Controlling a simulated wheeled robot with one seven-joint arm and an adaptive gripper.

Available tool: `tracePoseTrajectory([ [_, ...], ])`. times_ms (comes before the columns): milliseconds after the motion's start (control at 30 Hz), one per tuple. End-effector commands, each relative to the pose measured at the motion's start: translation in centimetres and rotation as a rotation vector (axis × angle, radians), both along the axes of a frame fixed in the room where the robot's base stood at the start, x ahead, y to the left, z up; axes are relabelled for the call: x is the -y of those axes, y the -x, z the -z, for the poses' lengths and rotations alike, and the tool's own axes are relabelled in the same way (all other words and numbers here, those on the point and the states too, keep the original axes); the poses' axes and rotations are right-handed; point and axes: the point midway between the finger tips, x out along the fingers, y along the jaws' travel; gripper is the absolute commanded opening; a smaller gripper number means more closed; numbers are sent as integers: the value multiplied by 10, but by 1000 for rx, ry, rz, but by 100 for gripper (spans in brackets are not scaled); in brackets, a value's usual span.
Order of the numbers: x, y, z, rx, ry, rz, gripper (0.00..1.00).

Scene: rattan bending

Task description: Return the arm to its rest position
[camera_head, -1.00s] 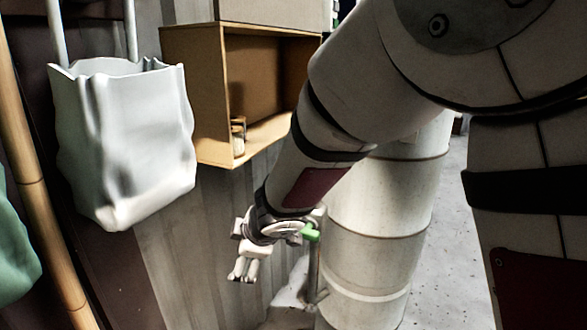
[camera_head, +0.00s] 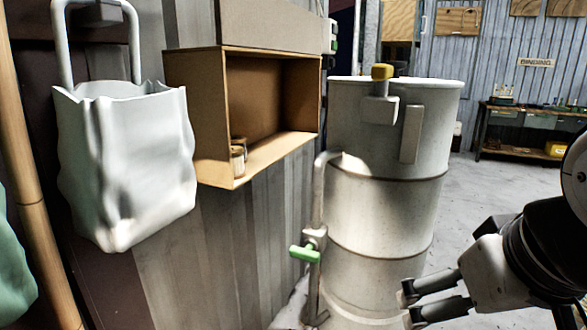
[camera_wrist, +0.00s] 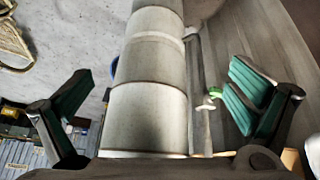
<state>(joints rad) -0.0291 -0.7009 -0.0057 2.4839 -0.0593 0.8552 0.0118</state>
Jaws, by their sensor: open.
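My gripper (camera_head: 408,305) is at the lower right of the head view, in front of the lower right side of the white barrel (camera_head: 385,215). Its two fingers are apart with nothing between them. In the wrist view, the green-padded fingers of my gripper (camera_wrist: 160,105) are spread wide at the left and right. The barrel (camera_wrist: 147,115) shows farther off between them. The rest of my arm runs out of the head view at the right edge.
A pipe with a green valve handle (camera_head: 304,252) stands left of the barrel. A brown open box shelf (camera_head: 205,120) and a white bag (camera_head: 125,165) hang on the left wall. A workbench (camera_head: 530,125) stands at the back right. Grey floor (camera_head: 475,185) lies clear between.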

Motion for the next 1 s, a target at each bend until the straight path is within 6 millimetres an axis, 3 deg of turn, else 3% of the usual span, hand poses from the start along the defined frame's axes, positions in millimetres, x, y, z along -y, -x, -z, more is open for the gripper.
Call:
tracePoseTrajectory([
  [67, -4, 19, 1, -9, -49, 32, 100],
  [300, -3, 85, 34, -283, -45, 41, 100],
  [467, -2, 129, 46, -453, -40, 49, 100],
  [833, -2, 123, -11, -387, -40, 45, 100],
  [1000, -2, 121, -51, -338, -40, 42, 100],
])
